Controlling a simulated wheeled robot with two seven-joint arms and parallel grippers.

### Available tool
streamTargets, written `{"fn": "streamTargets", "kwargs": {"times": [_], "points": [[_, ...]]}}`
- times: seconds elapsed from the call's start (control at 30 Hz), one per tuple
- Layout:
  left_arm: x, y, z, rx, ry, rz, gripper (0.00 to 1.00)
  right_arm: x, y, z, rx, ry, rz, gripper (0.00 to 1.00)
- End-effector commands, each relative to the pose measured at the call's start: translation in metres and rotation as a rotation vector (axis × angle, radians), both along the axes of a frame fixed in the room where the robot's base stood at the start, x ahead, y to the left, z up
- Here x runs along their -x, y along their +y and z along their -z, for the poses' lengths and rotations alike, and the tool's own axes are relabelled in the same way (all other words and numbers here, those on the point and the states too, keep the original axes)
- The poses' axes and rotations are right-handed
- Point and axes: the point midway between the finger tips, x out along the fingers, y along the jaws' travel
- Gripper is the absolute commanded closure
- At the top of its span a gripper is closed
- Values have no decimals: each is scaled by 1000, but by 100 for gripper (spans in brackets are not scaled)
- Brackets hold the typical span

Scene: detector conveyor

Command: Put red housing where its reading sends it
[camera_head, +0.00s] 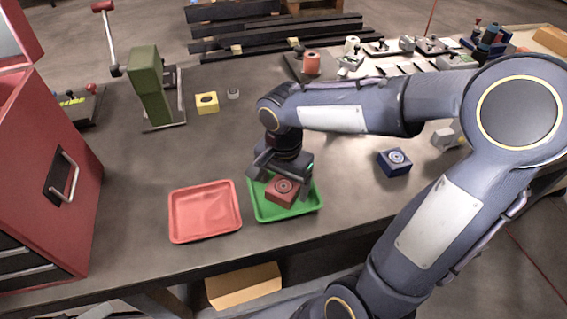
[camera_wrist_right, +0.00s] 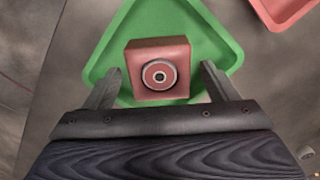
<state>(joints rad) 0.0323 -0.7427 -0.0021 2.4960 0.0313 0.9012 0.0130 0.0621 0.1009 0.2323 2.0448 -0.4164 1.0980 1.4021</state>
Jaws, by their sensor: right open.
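The red housing (camera_head: 281,191) is a small block with a round dial on top. It sits in the green tray (camera_head: 296,211), and in the right wrist view the housing (camera_wrist_right: 159,69) lies flat inside the green tray (camera_wrist_right: 224,50). My right gripper (camera_head: 280,183) is over the green tray with its fingers apart. In the right wrist view its fingertips (camera_wrist_right: 160,78) stand on either side of the housing, with gaps showing. The red tray (camera_head: 204,212) to the left is empty. My left gripper is not in view. No lit reading shows clearly.
A green detector-like stand (camera_head: 149,86) is at the back left, near a yellow block (camera_head: 207,103). A blue housing (camera_head: 394,162) lies to the right. A red tool cabinet (camera_head: 50,175) borders the left. Several tools and parts lie at the back right.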

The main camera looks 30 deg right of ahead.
Motion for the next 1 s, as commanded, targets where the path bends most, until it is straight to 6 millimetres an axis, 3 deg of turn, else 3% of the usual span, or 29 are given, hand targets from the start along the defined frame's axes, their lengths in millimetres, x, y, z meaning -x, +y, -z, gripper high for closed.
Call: {"fn": "streamTargets", "kwargs": {"times": [0.3,0.53,0.67,0.73,1.0], "points": [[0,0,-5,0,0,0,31,-1,1,-69,-1,-6,-1,20],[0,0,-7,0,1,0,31,0,0,-102,0,-2,-1,20],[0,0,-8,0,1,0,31,6,-1,-109,-12,-14,-28,20],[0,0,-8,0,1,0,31,18,-4,-107,-35,-44,-98,20],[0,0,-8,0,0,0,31,92,-3,-74,-139,-371,-584,20]]}}
